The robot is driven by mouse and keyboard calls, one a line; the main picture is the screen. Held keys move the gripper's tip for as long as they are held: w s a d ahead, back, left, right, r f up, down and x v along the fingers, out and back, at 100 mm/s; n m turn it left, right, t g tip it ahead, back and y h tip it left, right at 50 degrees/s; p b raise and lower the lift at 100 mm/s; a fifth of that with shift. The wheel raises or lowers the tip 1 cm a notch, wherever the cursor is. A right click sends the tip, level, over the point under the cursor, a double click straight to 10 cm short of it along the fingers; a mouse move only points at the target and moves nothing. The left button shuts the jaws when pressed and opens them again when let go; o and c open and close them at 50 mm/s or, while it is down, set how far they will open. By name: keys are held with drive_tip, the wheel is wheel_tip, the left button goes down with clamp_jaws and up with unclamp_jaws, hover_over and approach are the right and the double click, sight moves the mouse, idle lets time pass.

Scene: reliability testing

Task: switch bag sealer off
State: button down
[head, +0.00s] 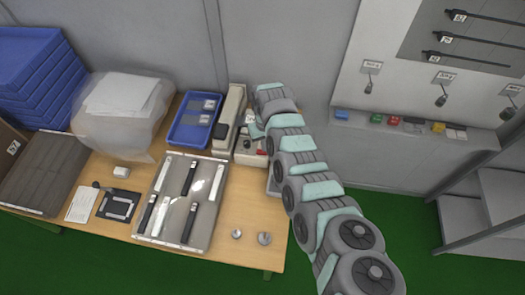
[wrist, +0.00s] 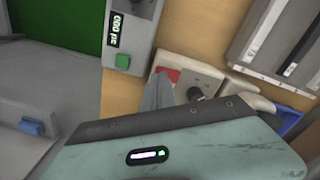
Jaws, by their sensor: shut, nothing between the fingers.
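The bag sealer (head: 231,108) is a long cream device with a dark part, at the back right of the wooden table. In the wrist view, a cream housing (wrist: 208,78) carries a red switch (wrist: 168,75) and a black knob (wrist: 196,94); it appears to be the sealer's control end. My gripper (wrist: 158,88) is shut and empty, its grey fingertips close beside the red switch. I cannot tell whether they touch it. The fingers partly hide the switch, so its position is unclear. In the head view, my gripper (head: 257,132) is mostly covered by my arm.
A grey box with a display (wrist: 118,30) and green button (wrist: 122,60) stands near the fingers. A blue tray (head: 190,136) lies left of the sealer. A metal tray (head: 206,222) with dark strips is in front. Two small metal weights (head: 264,238) sit near the table edge.

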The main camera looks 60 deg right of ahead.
drive_tip(key=shift+f+b, duration=0.5)
drive_tip(key=shift+f, duration=0.45)
idle(0.6)
wheel_tip(320, 180, up, 7)
drive_tip(key=p, duration=0.6)
idle(0.8)
